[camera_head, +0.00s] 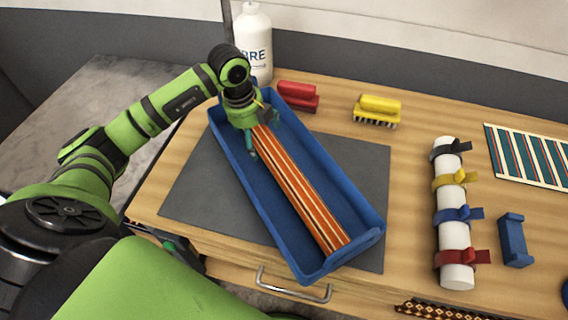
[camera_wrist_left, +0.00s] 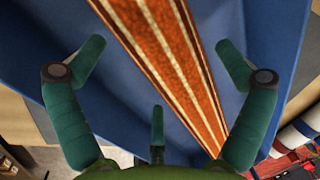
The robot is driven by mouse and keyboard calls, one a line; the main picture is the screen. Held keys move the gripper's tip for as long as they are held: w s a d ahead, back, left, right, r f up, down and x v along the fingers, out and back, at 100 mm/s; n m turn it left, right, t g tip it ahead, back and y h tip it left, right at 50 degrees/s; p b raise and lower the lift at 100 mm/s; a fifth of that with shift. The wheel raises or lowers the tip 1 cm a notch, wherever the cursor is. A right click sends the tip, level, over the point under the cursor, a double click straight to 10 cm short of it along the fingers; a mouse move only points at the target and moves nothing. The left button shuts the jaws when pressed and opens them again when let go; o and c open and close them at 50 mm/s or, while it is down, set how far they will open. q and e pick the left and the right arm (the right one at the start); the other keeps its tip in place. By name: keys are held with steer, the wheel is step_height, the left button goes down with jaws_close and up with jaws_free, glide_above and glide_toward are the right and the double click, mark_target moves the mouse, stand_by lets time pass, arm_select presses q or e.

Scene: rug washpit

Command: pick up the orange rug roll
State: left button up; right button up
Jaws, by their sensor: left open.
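The orange rug roll (camera_head: 299,190), striped with cream and dark lines, lies lengthwise in a long blue tray (camera_head: 238,178). My left gripper (camera_head: 262,146) is over the far end of the roll, inside the tray. In the left wrist view its green fingers (camera_wrist_left: 160,75) are spread apart, with the roll (camera_wrist_left: 165,50) running between them. No finger visibly closes on the roll. The roll's far end is hidden behind the gripper in the head view. My right gripper does not show.
The tray rests on a dark grey mat (camera_head: 190,192) on a wooden table. A white bottle (camera_head: 252,40), red brush (camera_head: 298,96) and yellow brush (camera_head: 377,110) stand behind. A white tube with coloured straps (camera_head: 447,205), a blue block (camera_head: 514,240) and a striped rug (camera_head: 530,156) lie right.

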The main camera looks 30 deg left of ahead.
arm_select(q)
steer(key=shift+w+d+f, duration=0.1)
steer(key=shift+w+f, duration=0.05)
steer(key=shift+f, duration=0.6)
steer(key=c, duration=1.6)
steer(key=shift+o, duration=0.2)
steer(key=shift+r, duration=0.15)
